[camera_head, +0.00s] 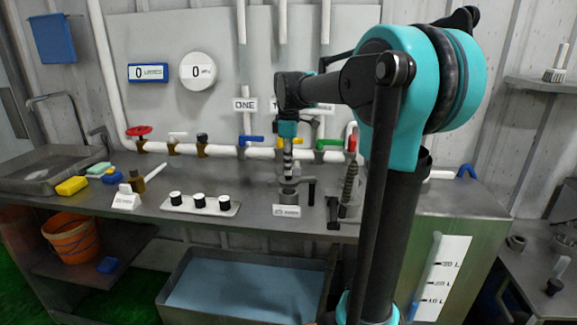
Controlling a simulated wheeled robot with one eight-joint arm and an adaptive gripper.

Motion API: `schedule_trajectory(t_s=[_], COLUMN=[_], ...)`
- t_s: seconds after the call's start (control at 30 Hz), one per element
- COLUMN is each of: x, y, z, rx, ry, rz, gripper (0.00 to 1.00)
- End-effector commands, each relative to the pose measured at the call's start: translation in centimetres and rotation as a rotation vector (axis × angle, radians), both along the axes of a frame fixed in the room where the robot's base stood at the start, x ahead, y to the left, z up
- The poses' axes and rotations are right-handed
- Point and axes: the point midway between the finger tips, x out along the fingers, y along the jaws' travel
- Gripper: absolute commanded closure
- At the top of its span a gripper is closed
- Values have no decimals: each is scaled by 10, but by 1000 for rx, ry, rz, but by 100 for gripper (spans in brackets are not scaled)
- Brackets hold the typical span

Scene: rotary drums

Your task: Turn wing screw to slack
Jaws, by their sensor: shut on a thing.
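My arm reaches over the steel bench, and my gripper (288,172) points straight down. It is shut at the top of a small grey metal fitting (289,195) near the bench's front edge. The wing screw is too small and too covered by the fingers to make out, so its angle cannot be told. A dark handle (311,190) stands just right of the fitting. A small white label (287,211) sits in front of it.
A strip with several black knobs (200,204) lies left of the fitting. A dark clamp-like tool (334,212) and a spring-like column (349,182) stand to the right. Pipes with coloured valves (251,140) run behind. A blue-filled tank (245,285) sits below the bench front.

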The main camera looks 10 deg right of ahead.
Motion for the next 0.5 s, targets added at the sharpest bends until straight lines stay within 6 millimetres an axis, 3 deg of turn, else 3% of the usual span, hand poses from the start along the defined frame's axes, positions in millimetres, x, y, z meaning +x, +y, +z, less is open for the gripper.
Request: schedule_trajectory(t_s=[0.5], x=[0], y=[0], z=[0], rx=[0], ry=[-1], rz=[488], gripper=[100])
